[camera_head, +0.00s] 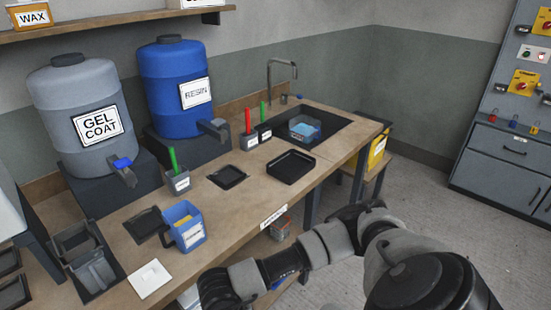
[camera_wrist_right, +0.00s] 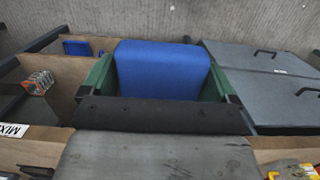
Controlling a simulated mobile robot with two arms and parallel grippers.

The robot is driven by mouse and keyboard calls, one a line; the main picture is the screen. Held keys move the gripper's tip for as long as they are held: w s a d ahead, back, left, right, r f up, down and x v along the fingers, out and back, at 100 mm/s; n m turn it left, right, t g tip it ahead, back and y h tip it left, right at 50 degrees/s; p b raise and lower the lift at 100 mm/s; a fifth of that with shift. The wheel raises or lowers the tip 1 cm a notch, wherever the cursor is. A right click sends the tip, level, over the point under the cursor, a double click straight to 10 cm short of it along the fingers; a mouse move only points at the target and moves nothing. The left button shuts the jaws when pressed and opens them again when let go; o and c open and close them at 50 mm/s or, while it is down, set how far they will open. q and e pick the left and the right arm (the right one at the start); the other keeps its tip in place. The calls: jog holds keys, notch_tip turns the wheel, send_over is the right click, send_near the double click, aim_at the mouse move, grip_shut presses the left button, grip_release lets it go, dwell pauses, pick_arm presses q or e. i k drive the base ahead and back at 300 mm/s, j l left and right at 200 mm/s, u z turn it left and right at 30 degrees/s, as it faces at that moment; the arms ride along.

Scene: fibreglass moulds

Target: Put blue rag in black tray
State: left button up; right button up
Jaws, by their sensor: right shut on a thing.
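In the right wrist view, a blue rag (camera_wrist_right: 162,66) fills the space between the green fingers of my right gripper (camera_wrist_right: 158,90). The gripper is shut on it. In the head view my right arm comes in from the lower right, and its dark end shows at the bottom edge, in front of the bench; the fingers and rag are not clear there. A black tray (camera_head: 291,167) lies flat and empty on the bench, left of the sink. My left gripper is not in view.
The gel coat drum (camera_head: 80,115) and resin drum (camera_head: 175,88) stand behind.

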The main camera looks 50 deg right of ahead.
aim_at(291, 170)
jog(key=l+u, duration=0.4)
jog(key=k+l+u, duration=0.15)
jog(key=l+u, duration=0.25)
jog(key=l, duration=0.2)
